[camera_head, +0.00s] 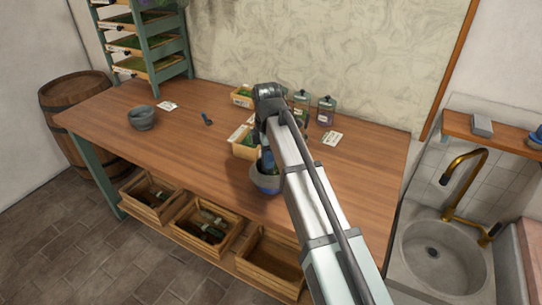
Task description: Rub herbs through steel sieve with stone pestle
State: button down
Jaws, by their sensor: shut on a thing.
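My gripper (267,158) points down over a blue bowl (267,188) near the front of the wooden table. It is shut on what seems to be the stone pestle, which the gripper and arm mostly hide. A grey round rim, apparently the steel sieve (256,178), sits at the top of the bowl. The arm covers the right side of the bowl and sieve. I cannot tell whether the pestle touches the mesh or whether herbs lie in it.
A grey stone mortar (142,119) stands at the table's left, with a small dark blue tool (206,119) to its right. Small wooden boxes (244,150), jars (326,111) and label cards (332,138) stand behind the bowl. The table's front left is clear. A sink (440,252) is at right.

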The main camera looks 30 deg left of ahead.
jog(key=shift+s+d+f, duration=0.1)
jog(key=shift+s+d, duration=0.1)
jog(key=shift+d, duration=0.55)
jog(key=shift+s+d, duration=0.15)
jog(key=shift+d, duration=0.55)
jog(key=shift+w+a, duration=0.95)
jog(key=shift+w, duration=0.15)
jog(key=shift+s+r, duration=0.2)
jog(key=shift+s, duration=1.2)
jog(key=shift+w+d+f, duration=0.1)
jog(key=shift+w+d, duration=0.3)
jog(key=shift+w, duration=0.2)
jog(key=shift+w+d, duration=0.35)
jog(key=shift+w, duration=0.25)
jog(key=shift+a, duration=0.15)
